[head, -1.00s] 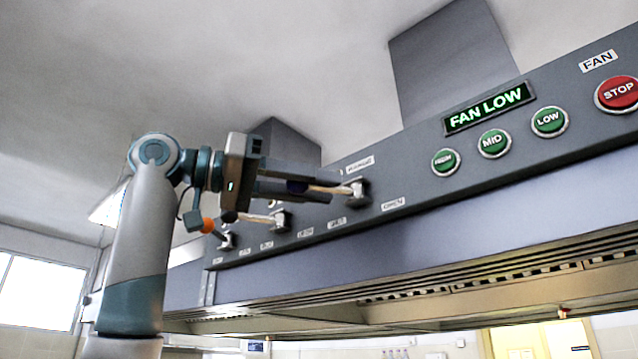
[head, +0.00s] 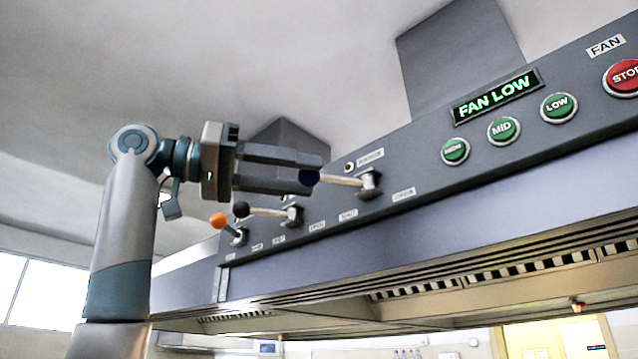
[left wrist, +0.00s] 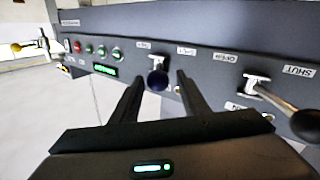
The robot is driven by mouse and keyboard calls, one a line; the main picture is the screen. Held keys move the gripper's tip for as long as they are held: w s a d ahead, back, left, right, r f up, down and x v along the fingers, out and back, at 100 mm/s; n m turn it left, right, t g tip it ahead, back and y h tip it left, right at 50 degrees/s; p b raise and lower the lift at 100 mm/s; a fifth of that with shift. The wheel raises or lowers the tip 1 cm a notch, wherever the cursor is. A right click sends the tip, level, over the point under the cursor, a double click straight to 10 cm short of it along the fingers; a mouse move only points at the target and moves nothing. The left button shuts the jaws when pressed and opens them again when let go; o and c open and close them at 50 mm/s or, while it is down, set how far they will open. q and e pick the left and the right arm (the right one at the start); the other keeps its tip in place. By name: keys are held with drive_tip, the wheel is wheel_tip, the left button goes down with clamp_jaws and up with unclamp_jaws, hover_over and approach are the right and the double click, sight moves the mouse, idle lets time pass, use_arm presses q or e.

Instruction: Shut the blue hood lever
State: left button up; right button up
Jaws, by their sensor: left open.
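The blue hood lever (head: 342,180) has a dark blue knob and a pale rod running left from its mount on the grey hood panel (head: 430,170). Its knob also shows in the left wrist view (left wrist: 157,80). My left gripper (head: 314,175) is open, with its fingertips close to the knob. In the left wrist view, the knob appears between the two fingertips (left wrist: 158,82), apart from both. In the head view the near finger partly covers the knob's surroundings. My right gripper is not in view.
A black-knobbed lever (head: 265,211) and an orange-knobbed lever (head: 229,228) sit to the left on the same panel. Green fan buttons (head: 504,130), a red stop button (head: 623,78) and a lit FAN LOW display (head: 496,96) are to the right.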

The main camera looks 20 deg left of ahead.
use_arm(q)
drive_tip(key=b+v, duration=0.2)
drive_tip(key=v, duration=1)
drive_tip(key=shift+s+a+b, duration=0.2)
drive_tip(key=shift+s+b, duration=0.1)
